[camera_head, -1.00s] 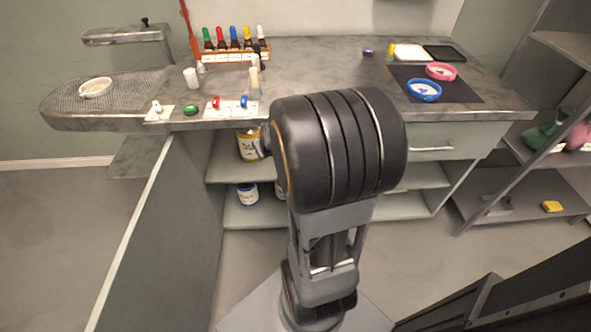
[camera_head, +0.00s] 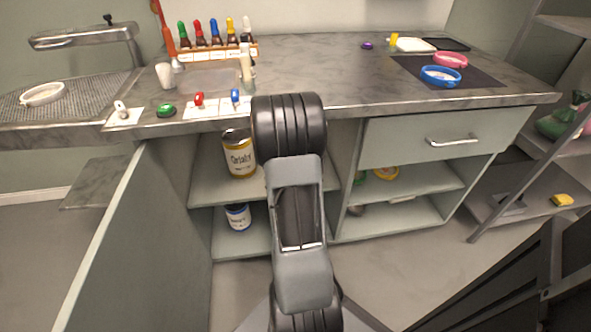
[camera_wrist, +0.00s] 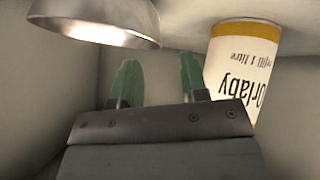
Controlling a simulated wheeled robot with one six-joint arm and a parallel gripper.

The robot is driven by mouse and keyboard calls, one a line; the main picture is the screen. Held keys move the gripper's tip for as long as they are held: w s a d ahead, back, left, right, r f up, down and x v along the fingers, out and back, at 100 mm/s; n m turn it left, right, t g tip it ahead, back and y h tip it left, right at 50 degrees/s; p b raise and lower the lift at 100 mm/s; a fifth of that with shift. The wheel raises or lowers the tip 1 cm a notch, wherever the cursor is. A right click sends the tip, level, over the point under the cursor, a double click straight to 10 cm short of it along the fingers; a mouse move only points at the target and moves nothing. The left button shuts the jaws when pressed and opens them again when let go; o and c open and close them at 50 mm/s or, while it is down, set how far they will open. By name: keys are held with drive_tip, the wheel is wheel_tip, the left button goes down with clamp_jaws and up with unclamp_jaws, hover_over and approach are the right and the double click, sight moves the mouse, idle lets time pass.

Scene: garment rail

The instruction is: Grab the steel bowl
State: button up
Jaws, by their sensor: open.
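The steel bowl (camera_wrist: 95,22) shows in the wrist view at the upper left, cut off by the top edge. It is a shiny metal bowl with a rounded rim. My gripper (camera_wrist: 158,80) has two green fingers spread apart with nothing between them. The bowl lies above and to the left of the fingers in that picture, apart from them. In the head view, my arm hides the gripper, and I cannot make out the bowl there.
A can with a yellow band and upside-down lettering (camera_wrist: 240,65) stands right of the fingers in the wrist view. In the head view, a labelled jar (camera_head: 238,155) stands on the upper shelf and a blue-and-white can (camera_head: 238,216) below. The open cabinet door (camera_head: 140,240) stands at left.

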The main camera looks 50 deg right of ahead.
drive_tip(key=shift+d+b+x, duration=0.2)
drive_tip(key=shift+b+x, duration=1.3)
drive_tip(key=shift+x, duration=1.9)
drive_tip(key=shift+s+r, duration=0.1)
drive_tip(key=shift+s, duration=0.05)
clamp_jaws()
